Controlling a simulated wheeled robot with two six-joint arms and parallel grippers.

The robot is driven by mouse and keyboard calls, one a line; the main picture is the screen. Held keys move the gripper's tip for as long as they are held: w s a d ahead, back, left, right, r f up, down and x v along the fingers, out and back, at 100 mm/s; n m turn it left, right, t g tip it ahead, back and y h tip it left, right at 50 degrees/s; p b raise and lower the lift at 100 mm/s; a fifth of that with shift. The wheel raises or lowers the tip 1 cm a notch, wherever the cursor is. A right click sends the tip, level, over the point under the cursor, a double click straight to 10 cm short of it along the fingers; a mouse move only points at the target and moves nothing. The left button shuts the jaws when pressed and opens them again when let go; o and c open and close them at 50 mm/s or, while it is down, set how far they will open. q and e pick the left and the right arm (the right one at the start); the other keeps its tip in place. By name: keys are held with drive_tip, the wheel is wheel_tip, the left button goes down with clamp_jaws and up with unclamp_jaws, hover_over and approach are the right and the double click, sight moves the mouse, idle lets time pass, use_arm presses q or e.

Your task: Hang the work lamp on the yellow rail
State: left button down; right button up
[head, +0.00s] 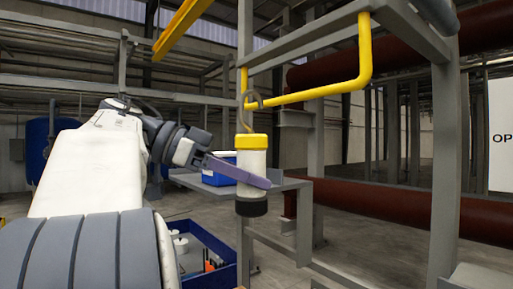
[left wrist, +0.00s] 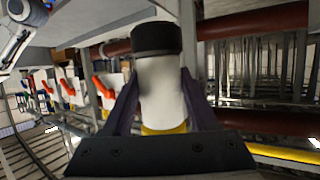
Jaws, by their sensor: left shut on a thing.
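In the left wrist view the lamp (left wrist: 161,90) sits between the two dark fingers, black end up in the picture. My right gripper is not in view.
A grey steel frame (head: 445,160) carries the rail. A grey shelf (head: 287,184) with a blue and white box (head: 219,171) is behind the lamp. A blue bin (head: 208,252) with several items stands below. Dark red pipes (head: 400,208) run at the right.

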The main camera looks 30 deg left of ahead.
use_arm(q)
drive_tip(key=shift+s+d+r, duration=0.25)
drive_tip(key=shift+d+r, duration=0.15)
drive_tip(key=shift+r, duration=0.35)
drive_tip(key=shift+w+r+p, duration=0.35)
drive_tip(key=shift+w+p, duration=0.05)
drive_tip(key=shift+w, duration=0.25)
drive_tip(key=w+d+p, duration=0.1)
drive_tip(key=w+d, duration=0.1)
drive_tip(key=w, duration=0.4)
drive_tip(key=w+d+r+p, duration=0.1)
drive_tip(key=w+d+p, duration=0.1)
drive_tip(key=w, duration=0.5)
drive_tip(key=shift+w+d+r, duration=0.25)
drive_tip(key=shift+d, duration=0.3)
idle(0.4)
drive_tip(key=shift+c, duration=0.5)
unclamp_jaws()
